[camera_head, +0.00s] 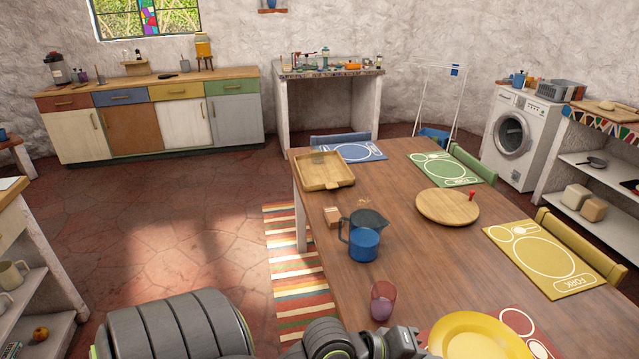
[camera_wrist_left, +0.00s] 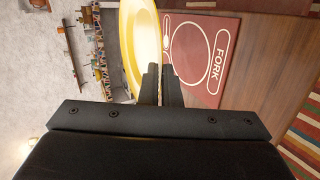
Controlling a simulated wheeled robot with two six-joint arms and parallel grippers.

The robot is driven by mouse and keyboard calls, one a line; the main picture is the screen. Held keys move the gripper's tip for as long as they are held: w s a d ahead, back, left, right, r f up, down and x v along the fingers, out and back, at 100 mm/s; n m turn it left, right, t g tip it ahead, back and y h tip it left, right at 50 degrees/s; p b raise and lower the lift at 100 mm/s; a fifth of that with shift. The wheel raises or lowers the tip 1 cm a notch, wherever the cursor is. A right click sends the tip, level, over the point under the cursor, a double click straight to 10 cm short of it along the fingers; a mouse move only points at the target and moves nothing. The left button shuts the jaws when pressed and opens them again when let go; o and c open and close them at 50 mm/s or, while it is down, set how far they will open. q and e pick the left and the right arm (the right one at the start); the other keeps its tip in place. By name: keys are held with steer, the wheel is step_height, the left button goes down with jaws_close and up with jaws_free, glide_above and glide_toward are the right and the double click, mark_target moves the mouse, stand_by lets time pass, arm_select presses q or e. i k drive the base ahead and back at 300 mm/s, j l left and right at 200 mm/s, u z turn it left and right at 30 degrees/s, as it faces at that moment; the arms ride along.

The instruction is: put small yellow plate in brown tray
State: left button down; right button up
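The small yellow plate (camera_head: 478,338) is at the bottom right of the head view, over the red placemat and partly cut off by the frame edge. It also shows in the left wrist view (camera_wrist_left: 138,40), seen at a steep angle. My left gripper (camera_head: 422,344) is at the plate's left rim. In the left wrist view its fingers (camera_wrist_left: 161,72) are close together, with the rim between them. Whether the plate touches the table is unclear. The brown tray (camera_head: 325,171), square and wooden, sits empty at the table's far left corner. My right gripper is not in view.
A purple glass (camera_head: 383,300), a blue mug (camera_head: 364,245) with a dark jug (camera_head: 370,217) behind it, and a small wooden block (camera_head: 332,217) stand between plate and tray. A round wooden board (camera_head: 447,206) lies to their right. The table's middle is clear.

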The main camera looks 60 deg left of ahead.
mark_target(322, 174)
steer(key=j, duration=0.5)
steer(key=i+j+u, duration=0.15)
steer(key=j, duration=0.8)
steer(key=i+j+u, duration=0.15)
steer(key=j, duration=0.3)
steer(key=i+j, duration=0.15)
steer(key=j, duration=0.25)
steer(key=i+j+u, duration=0.15)
steer(key=j, duration=0.3)
steer(key=i+j, duration=0.25)
steer(key=j, duration=0.15)
steer(key=i+j+u, duration=0.1)
steer(key=j, duration=0.3)
steer(key=i+l, duration=0.1)
steer(key=i, duration=0.2)
